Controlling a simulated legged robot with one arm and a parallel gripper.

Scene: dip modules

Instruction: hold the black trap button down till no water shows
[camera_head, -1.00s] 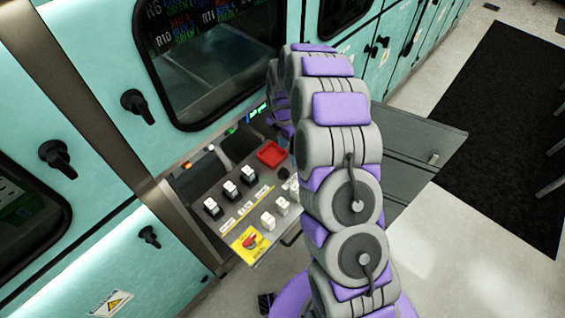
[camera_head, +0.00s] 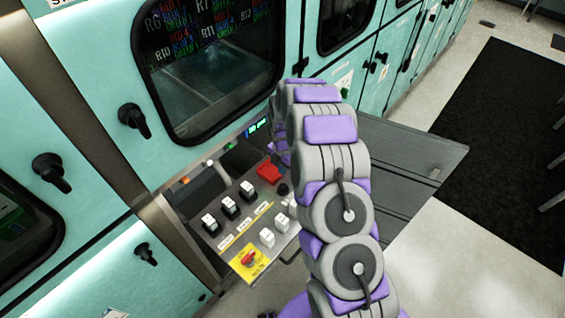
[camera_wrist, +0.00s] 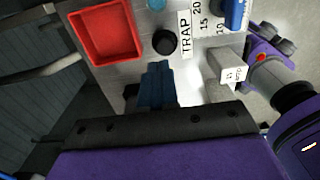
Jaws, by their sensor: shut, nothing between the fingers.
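The black trap button (camera_wrist: 165,42) is a round knob on the grey panel, beside the "TRAP" label (camera_wrist: 186,32) in the wrist view. In the head view the button (camera_head: 283,188) shows just left of my arm. My gripper (camera_wrist: 157,70) is shut and empty. Its dark blue fingertips show just below the button in the wrist view. They look close to it, but I cannot tell whether they touch. In the head view my arm hides the gripper. I cannot make out any water at the trap.
A red square recess (camera_wrist: 105,34) lies left of the button, and a white switch (camera_wrist: 232,74) right of it. The panel (camera_head: 235,215) also carries several black and white switches and a yellow-backed red knob (camera_head: 249,260). A dark window (camera_head: 205,65) stands behind.

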